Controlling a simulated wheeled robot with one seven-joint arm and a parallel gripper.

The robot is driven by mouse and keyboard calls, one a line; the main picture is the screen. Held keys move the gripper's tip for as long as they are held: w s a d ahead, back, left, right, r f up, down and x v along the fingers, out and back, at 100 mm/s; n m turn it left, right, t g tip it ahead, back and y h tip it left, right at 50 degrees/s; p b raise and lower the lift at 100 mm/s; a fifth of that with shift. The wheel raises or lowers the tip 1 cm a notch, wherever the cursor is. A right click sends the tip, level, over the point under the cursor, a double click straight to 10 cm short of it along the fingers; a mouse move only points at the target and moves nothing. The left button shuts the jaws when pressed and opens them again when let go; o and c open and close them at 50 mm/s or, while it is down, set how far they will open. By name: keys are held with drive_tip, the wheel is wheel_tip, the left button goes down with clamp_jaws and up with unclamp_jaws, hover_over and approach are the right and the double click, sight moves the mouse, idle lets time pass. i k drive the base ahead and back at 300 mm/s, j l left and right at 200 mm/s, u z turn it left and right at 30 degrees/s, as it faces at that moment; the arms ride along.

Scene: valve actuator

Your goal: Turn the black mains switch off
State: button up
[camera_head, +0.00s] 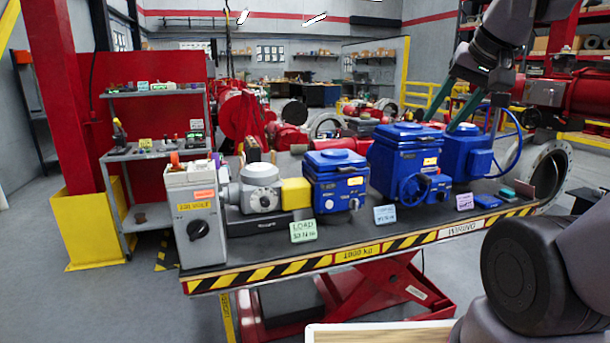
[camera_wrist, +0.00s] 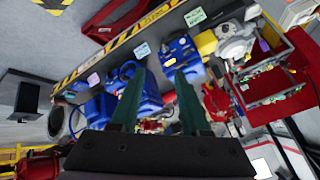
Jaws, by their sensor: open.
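The black mains switch (camera_head: 198,229) is a round knob on the front of a grey box (camera_head: 187,252). The box stands at the left end of the bench, with a yellow label above the knob and an orange-red part on top. I cannot make out the switch in the wrist view.
Blue actuators (camera_head: 336,183) and a grey unit with a dial (camera_head: 261,193) stand in a row on the dark bench. Small cards, one a green LOAD card (camera_head: 303,231), lie along its striped front edge. A grey shelf (camera_head: 158,152) stands behind the box. Floor in front is clear.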

sight(196, 229)
drive_tip(key=u, duration=1.25)
drive_tip(key=j, duration=0.5)
drive_tip(key=k+j+z, duration=0.1)
drive_tip(key=j, duration=0.35)
drive_tip(key=k+j, duration=0.1)
drive_tip(key=j, duration=0.4)
